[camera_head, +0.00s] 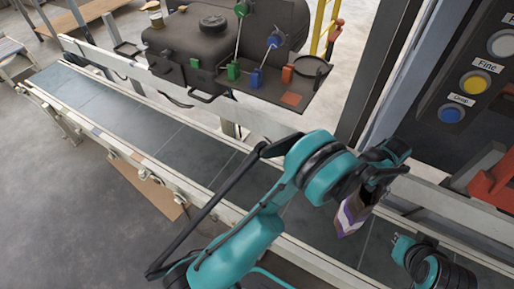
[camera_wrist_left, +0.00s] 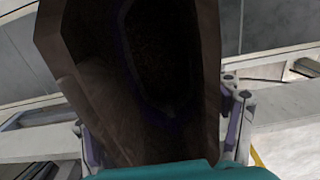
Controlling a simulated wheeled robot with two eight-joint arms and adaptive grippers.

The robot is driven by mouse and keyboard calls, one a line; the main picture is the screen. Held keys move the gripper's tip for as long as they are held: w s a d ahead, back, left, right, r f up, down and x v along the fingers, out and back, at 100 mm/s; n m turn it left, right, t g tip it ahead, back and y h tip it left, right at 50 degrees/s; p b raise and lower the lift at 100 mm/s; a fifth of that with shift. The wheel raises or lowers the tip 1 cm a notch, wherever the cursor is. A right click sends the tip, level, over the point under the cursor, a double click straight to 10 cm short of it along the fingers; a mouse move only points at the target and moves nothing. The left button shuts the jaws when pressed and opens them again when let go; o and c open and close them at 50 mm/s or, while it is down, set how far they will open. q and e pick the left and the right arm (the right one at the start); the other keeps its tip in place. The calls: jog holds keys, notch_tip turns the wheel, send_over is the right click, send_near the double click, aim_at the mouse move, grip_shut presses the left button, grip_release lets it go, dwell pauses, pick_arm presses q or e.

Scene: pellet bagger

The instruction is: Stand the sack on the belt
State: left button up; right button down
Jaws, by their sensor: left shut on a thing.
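The sack (camera_head: 352,215) is a small brown bag with purple and white print. My left gripper (camera_head: 372,190) is shut on it, over the dark grey belt (camera_head: 165,135). The sack looks slightly tilted in the head view, and I cannot tell whether its bottom touches the belt. In the left wrist view the sack (camera_wrist_left: 150,80) is a dark mass filling the middle, with parts of the gripper's fingers at its sides. My left wrist hides part of its top in the head view.
Pale side rails (camera_head: 150,165) run along the belt. Behind it stands a dark machine (camera_head: 205,45) with coloured levers. A panel (camera_head: 455,95) with white, yellow and blue buttons is at the right. Part of my right arm (camera_head: 435,265) is over the belt's near right end.

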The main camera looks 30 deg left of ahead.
pick_arm(q)
jog(key=shift+d+f, duration=0.1)
jog(key=shift+d, duration=0.1)
jog(key=shift+s+a+f, duration=0.1)
jog(key=shift+a+f, duration=0.05)
jog(key=shift+a, duration=0.15)
jog(key=s+a+f+b, duration=0.4)
jog(key=a+f+b, duration=0.2)
jog(key=a+f, duration=0.4)
jog(key=shift+s+a+f+b, duration=0.15)
jog(key=shift+f+b, duration=0.15)
jog(key=shift+f, duration=0.1)
jog(key=o, duration=1.4)
jog(key=shift+o, duration=0.2)
